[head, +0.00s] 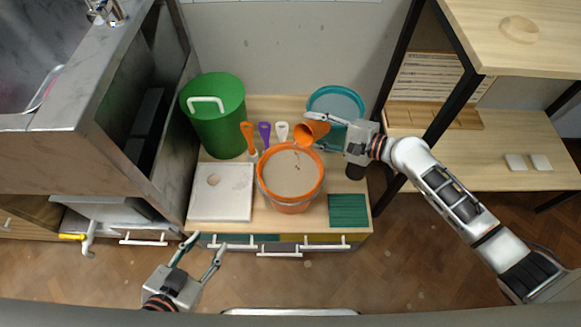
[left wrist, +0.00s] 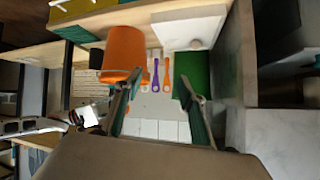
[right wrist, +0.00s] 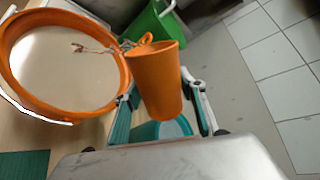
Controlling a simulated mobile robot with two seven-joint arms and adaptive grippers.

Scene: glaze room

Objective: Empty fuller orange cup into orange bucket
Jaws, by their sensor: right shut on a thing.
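My right gripper (head: 314,131) is shut on an orange cup (head: 306,132) at the far right rim of the orange bucket (head: 267,189). The cup is tilted, its mouth toward the bucket. The right wrist view shows the cup (right wrist: 156,85) between the fingers, with thin reddish-brown streaks between its mouth and the pale surface in the bucket (right wrist: 122,95). The cup's inside is mostly hidden. No second orange cup can be made out. My left gripper (head: 203,243) is open and empty in front of the bench. The bucket also shows in the left wrist view (left wrist: 122,50).
A green bin (head: 220,125) stands behind a white slab (head: 222,192) left of the bucket. A teal round container (head: 337,100) is behind the cup. A green ribbed mat (head: 348,210) lies front right.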

